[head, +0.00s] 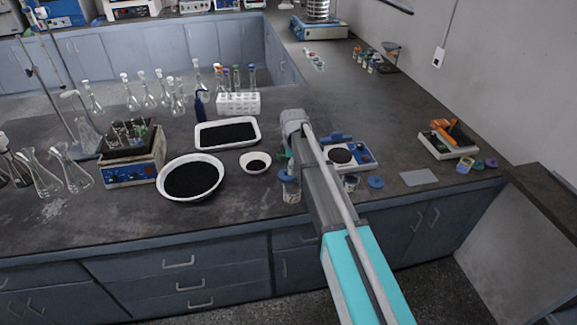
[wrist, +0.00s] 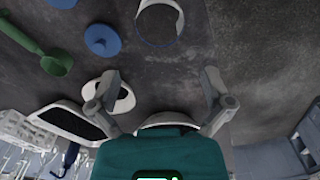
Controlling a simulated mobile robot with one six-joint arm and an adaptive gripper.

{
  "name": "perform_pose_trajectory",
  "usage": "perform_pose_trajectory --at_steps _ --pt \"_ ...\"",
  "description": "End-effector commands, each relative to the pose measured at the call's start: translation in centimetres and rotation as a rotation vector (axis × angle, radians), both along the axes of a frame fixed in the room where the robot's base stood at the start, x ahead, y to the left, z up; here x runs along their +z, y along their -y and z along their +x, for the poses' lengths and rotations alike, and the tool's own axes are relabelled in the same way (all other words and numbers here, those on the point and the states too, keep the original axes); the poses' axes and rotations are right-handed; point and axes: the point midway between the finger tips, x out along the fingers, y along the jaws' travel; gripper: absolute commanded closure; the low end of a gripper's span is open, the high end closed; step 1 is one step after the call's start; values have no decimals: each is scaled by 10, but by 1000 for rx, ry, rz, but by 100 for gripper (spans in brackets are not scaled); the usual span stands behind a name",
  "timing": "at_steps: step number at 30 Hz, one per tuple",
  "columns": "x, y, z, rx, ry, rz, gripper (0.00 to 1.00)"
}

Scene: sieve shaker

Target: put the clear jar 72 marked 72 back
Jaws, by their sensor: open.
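A small clear jar (head: 290,189) with dark contents stands near the front edge of the bench in the head view, close below the end of my arm. In the wrist view a pale, round-rimmed jar (wrist: 160,22) shows at the top edge, partly cut off. I cannot read a 72 on either, nor tell whether they are the same jar. My gripper (wrist: 160,86) is open, its two fingers spread with nothing between them. The jar in the wrist view lies beyond the fingertips, apart from them. In the head view my arm mostly hides the gripper.
A small white bowl (head: 256,163), a large bowl (head: 219,192) and a tray (head: 198,142) hold black material. A balance (head: 361,152), another small jar (head: 351,184) and a blue lid (head: 376,182) are right of my arm. A green scoop (wrist: 55,62) lies left in the wrist view.

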Motion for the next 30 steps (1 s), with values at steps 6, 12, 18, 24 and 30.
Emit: perform_pose_trajectory --at_steps 6,12,18,24,30 --pt "0 0 0 0 0 0 0" --pt "0 0 0 0 0 0 0" --pt "0 0 0 0 0 0 0" --pt "0 2 -1 -6 0 0 0" --pt "0 23 -21 -105 -1 -1 0"
